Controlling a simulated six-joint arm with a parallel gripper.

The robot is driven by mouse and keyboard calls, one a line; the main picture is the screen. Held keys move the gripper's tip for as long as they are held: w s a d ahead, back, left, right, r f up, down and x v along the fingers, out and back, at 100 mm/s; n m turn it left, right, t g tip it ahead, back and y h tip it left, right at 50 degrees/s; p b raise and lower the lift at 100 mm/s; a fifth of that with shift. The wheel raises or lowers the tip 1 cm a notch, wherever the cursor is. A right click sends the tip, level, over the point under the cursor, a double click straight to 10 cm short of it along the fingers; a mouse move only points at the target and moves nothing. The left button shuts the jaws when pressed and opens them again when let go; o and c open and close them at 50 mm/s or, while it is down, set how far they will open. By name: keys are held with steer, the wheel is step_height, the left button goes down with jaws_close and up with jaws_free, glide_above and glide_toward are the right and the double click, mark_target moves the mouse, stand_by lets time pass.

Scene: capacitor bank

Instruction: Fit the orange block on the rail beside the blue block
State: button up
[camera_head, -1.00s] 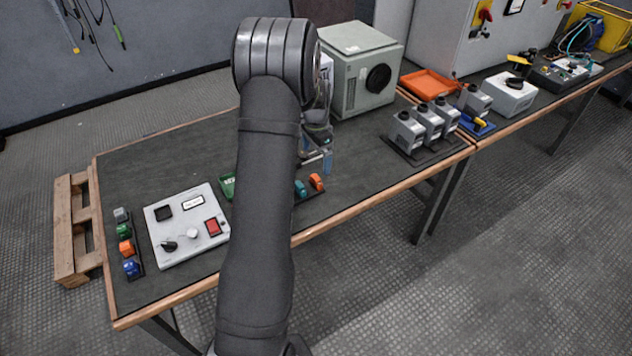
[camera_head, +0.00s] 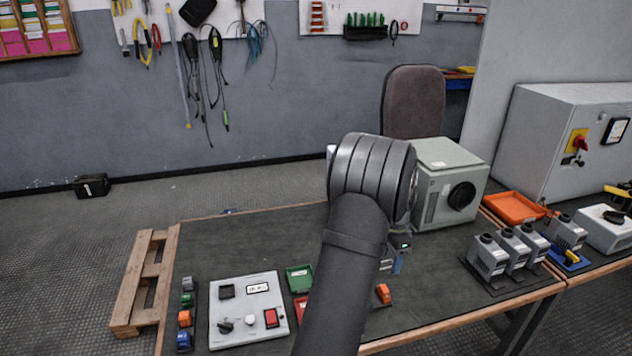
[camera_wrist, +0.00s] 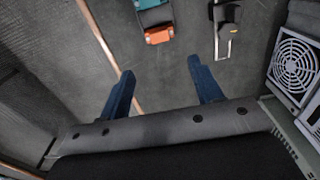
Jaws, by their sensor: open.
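One orange block (camera_head: 383,293) sits by the front table edge, right of my arm in the head view. In the wrist view, this orange block (camera_wrist: 158,35) is at the end of a short row, with a teal-blue block (camera_wrist: 150,4) behind it, cut off by the frame. Another orange block (camera_head: 185,318) and a dark blue block (camera_head: 183,341) are neighbours on a rail at the table's left. My gripper (camera_wrist: 160,68) is open and empty, with its blue fingers apart from the orange block. In the head view my arm hides most of the gripper.
A grey control panel (camera_head: 248,312) and a green bin (camera_head: 299,278) lie left of my arm. A black-and-silver item (camera_wrist: 225,25) lies right of the row in the wrist view. A grey fan cabinet (camera_head: 447,185) stands behind, and several grey units (camera_head: 510,250) stand right.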

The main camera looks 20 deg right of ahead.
step_height(320, 180, down, 2)
steer(key=shift+c, duration=1.4)
steer(key=shift+f, duration=4.55)
steer(key=c, duration=0.7)
steer(key=shift+r, duration=0.15)
steer(key=shift+r, duration=3.4)
